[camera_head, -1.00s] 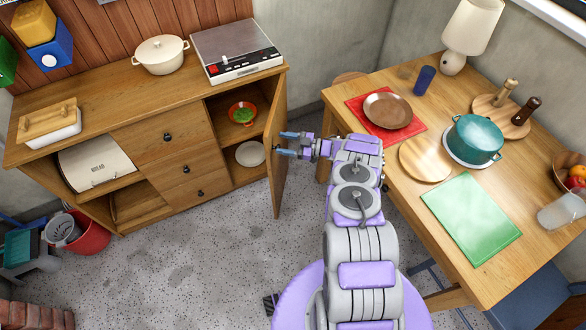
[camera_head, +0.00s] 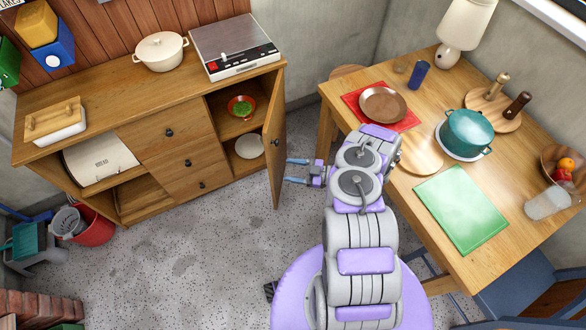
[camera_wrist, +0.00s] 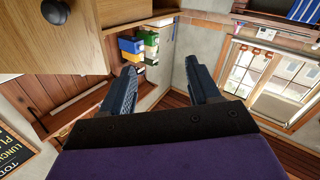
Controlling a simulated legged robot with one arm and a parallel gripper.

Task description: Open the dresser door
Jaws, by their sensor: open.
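The wooden dresser (camera_head: 120,205) stands at the back left. Its right door (camera_head: 275,145) stands swung wide open, out into the room. The open compartment shows an orange bowl (camera_head: 240,104) with green contents and a white plate (camera_head: 249,146) below it. My gripper (camera_head: 290,171) is open and empty, to the right of the door, with a small gap between its fingertips and the door. The wrist view shows the two dark fingers (camera_wrist: 160,80) apart with nothing between them. A wooden panel with a dark round knob (camera_wrist: 55,11) fills that view's upper left.
A wooden table (camera_head: 415,235) with a red mat, plate, teal pot (camera_head: 468,133) and green board (camera_head: 462,208) stands close to my arm's right. A record player (camera_head: 233,45) and white pot (camera_head: 160,52) sit on the dresser. The speckled floor before the dresser is clear.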

